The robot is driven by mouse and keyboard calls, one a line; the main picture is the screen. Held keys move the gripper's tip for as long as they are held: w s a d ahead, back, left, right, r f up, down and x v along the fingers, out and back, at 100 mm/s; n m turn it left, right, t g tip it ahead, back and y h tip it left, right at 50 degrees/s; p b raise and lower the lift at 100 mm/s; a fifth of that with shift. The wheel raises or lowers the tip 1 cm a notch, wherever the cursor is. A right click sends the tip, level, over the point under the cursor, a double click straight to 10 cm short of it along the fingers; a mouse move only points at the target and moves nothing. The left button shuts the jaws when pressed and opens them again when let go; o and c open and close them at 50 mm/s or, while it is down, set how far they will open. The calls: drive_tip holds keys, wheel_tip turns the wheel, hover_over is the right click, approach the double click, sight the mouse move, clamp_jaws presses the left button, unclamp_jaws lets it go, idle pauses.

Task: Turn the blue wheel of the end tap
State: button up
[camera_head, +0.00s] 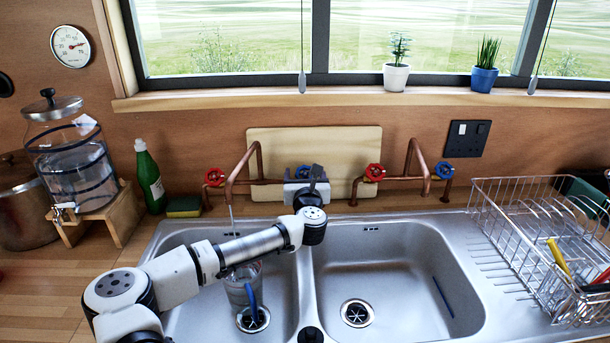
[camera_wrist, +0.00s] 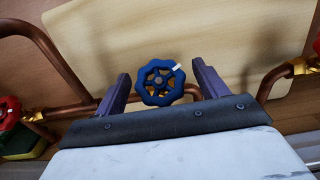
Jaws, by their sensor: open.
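Two copper taps rise behind the sink. The left tap (camera_head: 233,180) has a red wheel (camera_head: 215,177) at its left; its blue wheel (camera_wrist: 160,82) is mostly hidden behind my gripper (camera_head: 305,182) in the head view. The right tap (camera_head: 409,160) has a red wheel (camera_head: 375,172) and a blue wheel (camera_head: 445,170). In the wrist view, my open gripper (camera_wrist: 161,72) has one finger on each side of the left tap's blue wheel, with gaps visible. I cannot tell how far the fingertips reach past it. A thin water stream (camera_head: 231,213) falls from the left tap.
A clear cup (camera_head: 240,286) with a blue handled item stands in the left basin, under my arm. A wooden board (camera_head: 340,145) leans behind the taps. A dish rack (camera_head: 520,235) is at right; a green bottle (camera_head: 150,180) and sponge (camera_head: 184,206) are at left.

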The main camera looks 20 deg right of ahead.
drive_tip(key=c, duration=1)
drive_tip(key=shift+o, duration=0.2)
drive_tip(key=m+g+h, duration=0.1)
drive_tip(key=m+h, duration=0.1)
drive_tip(key=m, duration=0.1)
drive_tip(key=shift+a+h, duration=0.1)
drive_tip(key=shift+h, duration=0.2)
drive_tip(key=shift+m+g+h, duration=1.3)
drive_tip(key=shift+m+h, duration=0.3)
drive_tip(key=shift+m, duration=0.8)
drive_tip(key=o, duration=1)
drive_tip(key=shift+c, duration=0.2)
drive_tip(key=shift+s, duration=0.1)
drive_tip(key=b+v, duration=0.3)
drive_tip(key=v, duration=1)
drive_tip(key=shift+s+a+b, duration=0.2)
drive_tip(key=shift+s+b, duration=0.05)
drive_tip(key=shift+b, duration=0.15)
drive_tip(key=shift+r, duration=0.15)
